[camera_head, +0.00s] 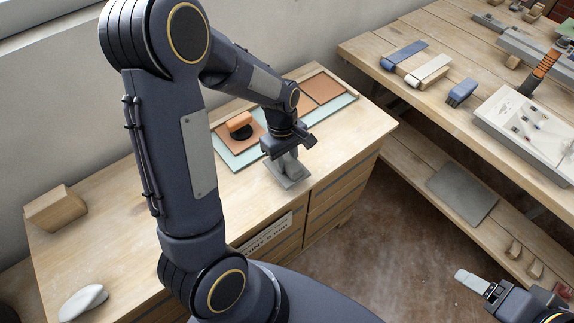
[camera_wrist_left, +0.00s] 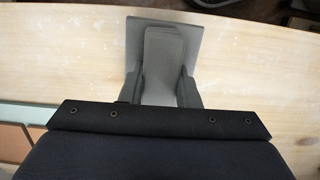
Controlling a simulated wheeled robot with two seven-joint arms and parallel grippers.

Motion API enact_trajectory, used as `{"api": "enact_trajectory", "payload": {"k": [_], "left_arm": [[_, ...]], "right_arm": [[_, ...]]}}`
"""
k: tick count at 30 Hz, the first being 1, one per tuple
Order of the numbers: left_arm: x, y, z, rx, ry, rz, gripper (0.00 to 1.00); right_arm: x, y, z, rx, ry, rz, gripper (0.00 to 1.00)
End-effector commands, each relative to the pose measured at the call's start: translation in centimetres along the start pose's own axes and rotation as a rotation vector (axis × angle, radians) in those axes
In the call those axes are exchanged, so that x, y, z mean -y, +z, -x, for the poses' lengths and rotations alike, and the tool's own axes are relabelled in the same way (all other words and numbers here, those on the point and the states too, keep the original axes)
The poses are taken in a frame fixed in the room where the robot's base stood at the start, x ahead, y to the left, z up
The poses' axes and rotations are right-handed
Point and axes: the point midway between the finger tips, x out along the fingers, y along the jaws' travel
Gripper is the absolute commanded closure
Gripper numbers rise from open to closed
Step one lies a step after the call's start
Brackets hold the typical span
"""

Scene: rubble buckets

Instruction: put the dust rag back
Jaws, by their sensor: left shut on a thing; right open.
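A pale green mat (camera_head: 235,160) with orange-brown panels (camera_head: 323,88) lies behind the left gripper. A wooden block (camera_head: 56,207) and a whitish lump (camera_head: 83,302) are at the left. A workbench (camera_head: 440,105) with tools stands at the right. The cabinet top's left middle is clear.

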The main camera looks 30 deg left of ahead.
Motion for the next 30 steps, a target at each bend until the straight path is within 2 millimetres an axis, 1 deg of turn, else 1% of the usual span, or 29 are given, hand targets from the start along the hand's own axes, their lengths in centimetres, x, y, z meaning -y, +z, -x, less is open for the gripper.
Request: {"api": "enact_trajectory", "payload": {"k": [2,6,7,9,15,19,20,24,30], "left_arm": [[-0.2,-0.5,-0.7,0.001,-0.002,0.002,0.97],[-0.1,-0.6,-2.9,0.002,-0.004,0.001,0.97],[-0.2,-0.7,-3.2,0.001,-0.002,0.001,0.97],[-0.2,-0.7,-3.4,0.001,0.0,0.0,0.97],[-0.2,-0.7,-3.4,0.0,0.001,0.0,0.97],[-0.2,-0.8,-3.9,0.0,0.0,0.0,0.97],[-0.2,-0.8,-3.8,0.0,0.0,0.0,0.69],[-0.2,-0.7,-3.7,0.0,0.0,0.0,0.5],[-0.2,-0.7,-3.7,0.0,0.0,0.0,0.49]], "right_arm": [[0.0,0.0,0.0,0.0,0.0,0.0,0.29],[-0.1,0.1,-0.2,0.0,0.0,0.0,0.29],[-0.1,0.1,-0.2,0.0,0.0,0.0,0.29],[-0.1,0.1,-0.2,0.0,0.0,0.0,0.29],[-0.1,0.1,-0.2,0.0,0.0,0.0,0.29],[-0.2,0.3,-0.5,0.0,0.0,0.0,0.29],[-0.2,0.2,-0.5,0.0,0.0,0.0,0.29],[-0.2,0.2,-0.4,0.0,0.0,0.0,0.29],[-0.2,0.2,-0.4,0.0,0.0,0.0,0.29]]}}
